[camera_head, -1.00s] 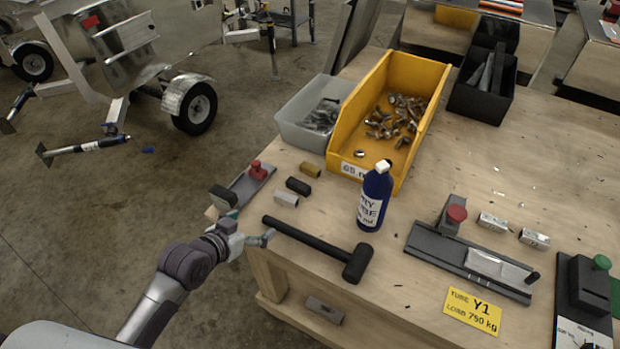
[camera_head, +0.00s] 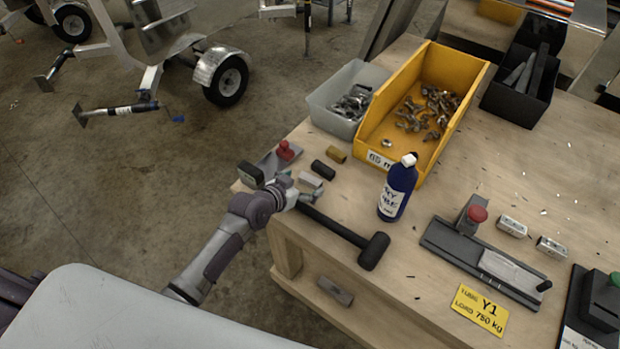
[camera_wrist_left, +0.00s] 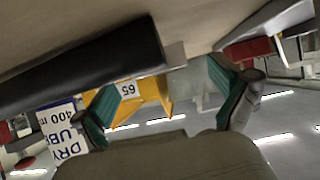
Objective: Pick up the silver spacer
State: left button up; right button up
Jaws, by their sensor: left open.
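The silver spacer (camera_head: 310,179) is a small light metal block lying on the wooden bench (camera_head: 460,190) near its left edge. In the left wrist view, which is upside down, a pale block that looks like the spacer (camera_wrist_left: 176,55) shows ahead between the fingers. My left gripper (camera_head: 302,190) is open, low at the bench edge just in front of the spacer; its teal-padded fingers (camera_wrist_left: 165,85) stand apart with nothing held. I cannot tell whether they touch anything. My right gripper is not in view.
A black spacer (camera_head: 322,169) and a brass spacer (camera_head: 336,155) lie just behind. A black hammer (camera_head: 345,234) lies close on the right, its handle near my fingers. A blue bottle (camera_head: 397,190), yellow bin (camera_head: 378,130) and grey bin (camera_head: 325,112) stand further back.

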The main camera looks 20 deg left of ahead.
aim_at(310, 181)
pick_arm(q)
jog(key=x, duration=0.2)
jog(key=shift+w+d+f, duration=0.15)
jog(key=shift+w, duration=0.15)
jog(key=shift+c, duration=0.6)
jog(key=shift+s, duration=0.1)
jog(key=shift+c, duration=1.3)
jog(key=c, duration=0.8)
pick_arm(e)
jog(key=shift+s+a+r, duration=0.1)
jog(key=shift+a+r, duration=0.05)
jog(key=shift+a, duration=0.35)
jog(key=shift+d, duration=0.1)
